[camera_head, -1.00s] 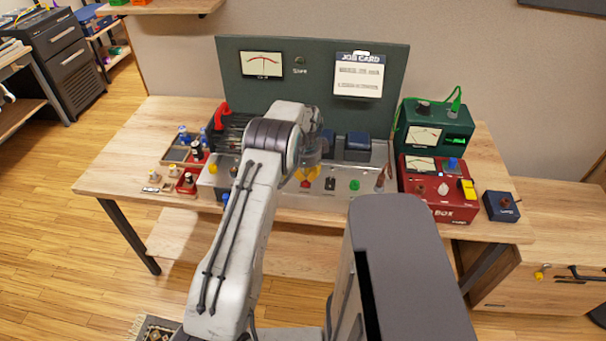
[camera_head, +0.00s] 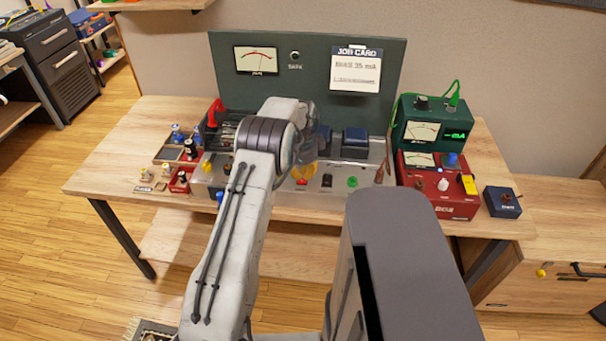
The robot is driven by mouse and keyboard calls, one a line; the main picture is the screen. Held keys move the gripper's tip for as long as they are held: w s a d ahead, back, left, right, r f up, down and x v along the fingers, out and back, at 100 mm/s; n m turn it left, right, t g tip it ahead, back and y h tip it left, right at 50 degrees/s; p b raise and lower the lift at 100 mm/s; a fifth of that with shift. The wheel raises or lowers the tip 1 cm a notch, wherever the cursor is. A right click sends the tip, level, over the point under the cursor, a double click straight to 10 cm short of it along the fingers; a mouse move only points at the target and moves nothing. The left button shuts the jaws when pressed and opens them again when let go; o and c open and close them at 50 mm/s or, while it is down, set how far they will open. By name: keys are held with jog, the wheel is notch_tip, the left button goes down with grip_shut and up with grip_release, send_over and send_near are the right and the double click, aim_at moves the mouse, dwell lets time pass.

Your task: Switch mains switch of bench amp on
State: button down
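The bench amp stands at the middle of the table, with a silver chassis (camera_head: 372,174) under a tall dark green panel (camera_head: 225,88). Its front carries a yellow knob (camera_head: 207,167), a red and yellow part (camera_head: 301,175), a small black switch (camera_head: 327,180) and a green knob (camera_head: 352,182). The labels are too small to read, so I cannot tell which is the mains switch or its position. My gripper (camera_head: 304,152) is over the chassis, above the red and yellow part. My arm hides most of it and its fingers are unclear.
Trays of small parts (camera_head: 178,153) lie at the left. The table's left end (camera_head: 110,165) is clear.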

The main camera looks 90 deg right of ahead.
jog(key=shift+a+b, duration=0.3)
jog(key=shift+a, duration=0.35)
jog(key=shift+w+r, duration=0.1)
jog(key=shift+r+p, duration=0.3)
jog(key=shift+r, duration=0.25)
notch_tip(320, 180, up, 13)
jog(key=a, duration=0.1)
jog(key=shift+a+f+p, duration=0.15)
jog(key=shift+a+p, duration=0.15)
jog(key=shift+a, duration=0.05)
jog(key=shift+w, duration=0.1)
dwell(0.4)
